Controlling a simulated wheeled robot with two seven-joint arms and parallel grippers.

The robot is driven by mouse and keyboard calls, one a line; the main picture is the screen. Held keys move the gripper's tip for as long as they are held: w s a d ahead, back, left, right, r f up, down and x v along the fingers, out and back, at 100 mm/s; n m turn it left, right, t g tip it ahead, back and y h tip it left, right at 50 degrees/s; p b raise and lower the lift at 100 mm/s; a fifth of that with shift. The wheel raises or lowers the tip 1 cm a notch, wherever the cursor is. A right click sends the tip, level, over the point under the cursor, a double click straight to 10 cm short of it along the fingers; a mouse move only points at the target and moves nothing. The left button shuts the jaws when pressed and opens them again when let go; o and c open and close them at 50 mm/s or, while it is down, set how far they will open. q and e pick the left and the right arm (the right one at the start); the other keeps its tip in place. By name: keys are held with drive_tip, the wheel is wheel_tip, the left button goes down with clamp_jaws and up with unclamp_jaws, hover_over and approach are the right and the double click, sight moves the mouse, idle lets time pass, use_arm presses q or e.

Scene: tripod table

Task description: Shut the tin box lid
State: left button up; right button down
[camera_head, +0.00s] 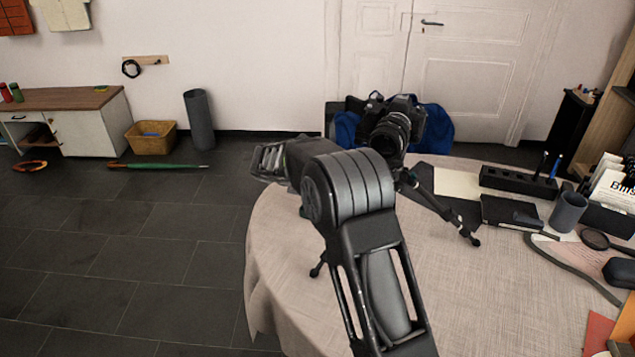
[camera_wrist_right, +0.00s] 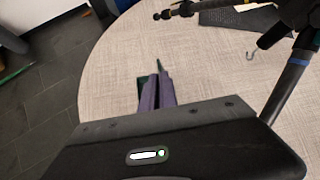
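My right arm comes in from the bottom of the head view. Its gripper (camera_head: 269,160) points left, over the far left edge of the round table. In the right wrist view the gripper's fingers (camera_wrist_right: 160,92) look shut together with nothing plainly between them. A small dark green thing (camera_wrist_right: 143,88) shows beside and behind the fingers over the tablecloth. It may be part of the tin box, but it is too covered to tell. No tin box or lid can be made out in the head view, where my arm covers part of the table. My left gripper is not in view.
The round table (camera_head: 470,295) has a pale cloth. A camera (camera_head: 392,128) on a small black tripod (camera_head: 440,207) stands behind my arm. A pen block (camera_head: 518,182), a dark cup (camera_head: 568,211) and a magnifier (camera_head: 594,239) are at the right. The front middle is clear.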

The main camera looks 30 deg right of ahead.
drive_tip(key=shift+a+f, duration=0.1)
drive_tip(key=shift+f, duration=0.05)
drive_tip(key=c, duration=1.6)
unclamp_jaws()
drive_tip(key=shift+c, duration=0.2)
drive_tip(key=v, duration=0.7)
drive_tip(key=shift+a+r, duration=0.25)
drive_tip(key=shift+r, duration=0.1)
